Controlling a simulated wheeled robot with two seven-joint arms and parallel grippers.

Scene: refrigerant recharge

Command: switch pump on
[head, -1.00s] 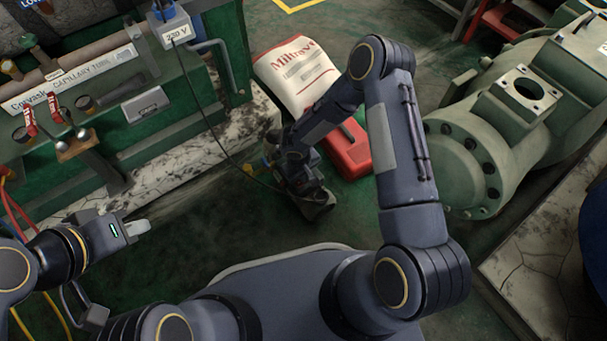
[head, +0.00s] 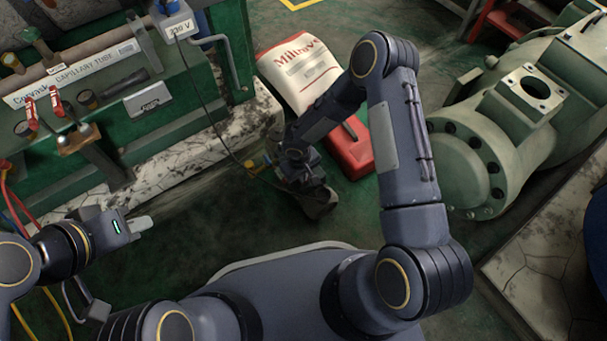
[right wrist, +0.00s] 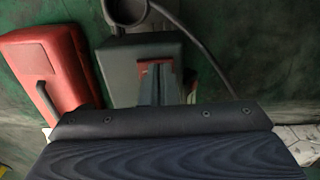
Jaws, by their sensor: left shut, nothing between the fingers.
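The pump is a dark grey body (head: 320,205) on the green floor, largely hidden by my right arm in the head view. In the right wrist view its grey box (right wrist: 120,62) shows a small red part (right wrist: 152,66), probably the switch. My right gripper (head: 305,182) is low over the pump. Its fingers (right wrist: 165,88) are close together in front of the red part. I cannot tell whether they touch it or how far they are parted. My left gripper (head: 143,223) is shut and empty, at the lower left, well away from the pump.
A red case (head: 350,150) and a white sack (head: 298,70) lie behind the pump. A dark cable (head: 205,118) runs from the 230 V box (head: 177,22) toward the pump. The green bench (head: 130,110) stands left, a large green machine (head: 465,165) right.

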